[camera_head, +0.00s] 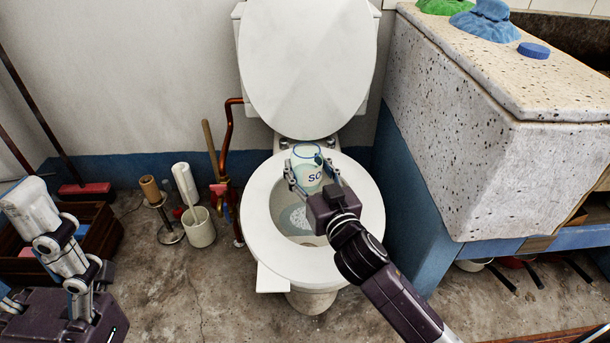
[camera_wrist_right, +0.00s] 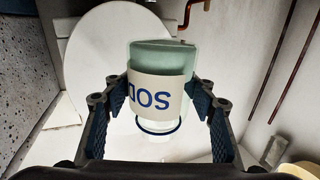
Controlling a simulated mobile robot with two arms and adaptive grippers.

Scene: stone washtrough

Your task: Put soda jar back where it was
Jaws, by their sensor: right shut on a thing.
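My left gripper does not show; only parts of my left arm do.
The toilet (camera_head: 262,230) has its lid (camera_head: 308,65) raised; a pale speckled patch shows inside the bowl. Blue and green cloths (camera_head: 488,20) lie on the trough. A brush holder (camera_head: 199,228), a paper-roll stand and a wooden crate (camera_head: 100,235) stand left.

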